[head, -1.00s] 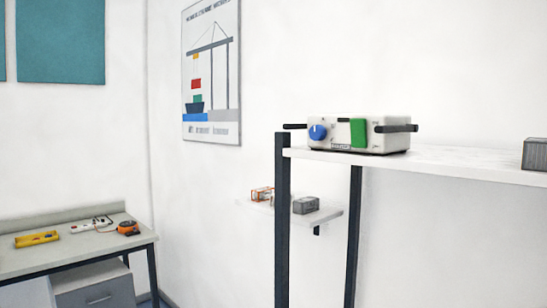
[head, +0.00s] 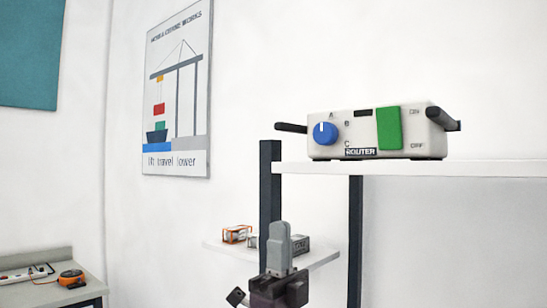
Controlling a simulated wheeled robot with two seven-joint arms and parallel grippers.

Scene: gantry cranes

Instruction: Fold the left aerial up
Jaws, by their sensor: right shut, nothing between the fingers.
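The white router (head: 372,147) stands on the upper shelf. Its front has a blue knob (head: 324,133), a green switch (head: 389,128) and a "ROUTER" label. The left aerial (head: 291,128) is a dark rod sticking out to the left, nearly level. The right aerial (head: 440,118) is a similar dark rod at the other end, folded down. My right gripper (head: 279,236) rises from the bottom of the head view, below and left of the router, apart from it. Its fingers are shut and empty. My left gripper is not in view.
The upper shelf (head: 480,168) is held by dark posts (head: 269,190). A lower wall shelf (head: 325,257) carries an orange-framed item (head: 237,234) and a grey box, partly behind my gripper. A bench (head: 65,292) stands at the lower left. The air left of the router is clear.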

